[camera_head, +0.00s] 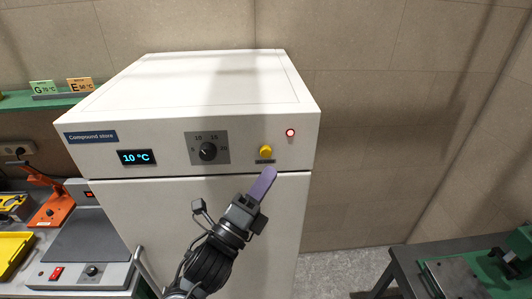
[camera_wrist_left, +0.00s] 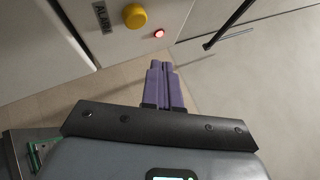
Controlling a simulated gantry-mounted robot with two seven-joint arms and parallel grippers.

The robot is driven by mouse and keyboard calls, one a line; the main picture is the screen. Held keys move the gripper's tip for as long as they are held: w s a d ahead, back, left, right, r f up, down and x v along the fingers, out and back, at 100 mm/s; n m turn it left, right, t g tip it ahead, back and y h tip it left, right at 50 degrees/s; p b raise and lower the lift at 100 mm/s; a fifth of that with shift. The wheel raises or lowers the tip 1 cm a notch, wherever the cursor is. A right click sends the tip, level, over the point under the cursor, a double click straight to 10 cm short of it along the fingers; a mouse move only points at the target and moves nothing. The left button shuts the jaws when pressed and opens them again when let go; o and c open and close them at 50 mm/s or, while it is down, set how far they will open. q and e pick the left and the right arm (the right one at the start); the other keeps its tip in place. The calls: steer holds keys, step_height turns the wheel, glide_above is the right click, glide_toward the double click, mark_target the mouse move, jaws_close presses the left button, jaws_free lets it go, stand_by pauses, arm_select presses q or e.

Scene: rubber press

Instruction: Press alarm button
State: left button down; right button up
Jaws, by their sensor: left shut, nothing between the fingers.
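The alarm button (camera_head: 265,151) is a round yellow knob on the front panel of the white Compound store cabinet (camera_head: 200,85), with a small dark label under it. In the left wrist view the yellow button (camera_wrist_left: 135,16) shows at the top, beside a label reading ALARM (camera_wrist_left: 102,17). My left gripper (camera_head: 268,173) is shut and empty, its purple fingers pointing up, just below the button in the head view. In the left wrist view the fingertips (camera_wrist_left: 161,64) lie below and right of the button, apart from it. My right gripper is not in view.
A red lamp (camera_head: 290,132) glows right of the button. A dial (camera_head: 207,151) and a display reading 10 °C (camera_head: 136,157) are further left on the panel. A grey bench device (camera_head: 85,250) stands left; a dark-framed table (camera_head: 440,270) stands right.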

mark_target(270, 152)
arm_select(q)
steer(key=shift+w+a+b, duration=0.15)
steer(key=shift+w+b, duration=0.15)
steer(key=shift+w, duration=1.5)
steer(key=shift+w, duration=0.15)
stand_by(0.7)
steer(key=shift+w, duration=0.25)
steer(key=shift+w+a+b, duration=0.15)
steer(key=shift+w+b, duration=0.25)
steer(key=shift+w, duration=0.45)
stand_by(1.0)
steer(key=shift+s, duration=1.25)
steer(key=shift+s+d, duration=0.15)
steer(key=shift+s, duration=1.1)
steer(key=shift+s+d, duration=0.15)
steer(key=shift+s, duration=1.1)
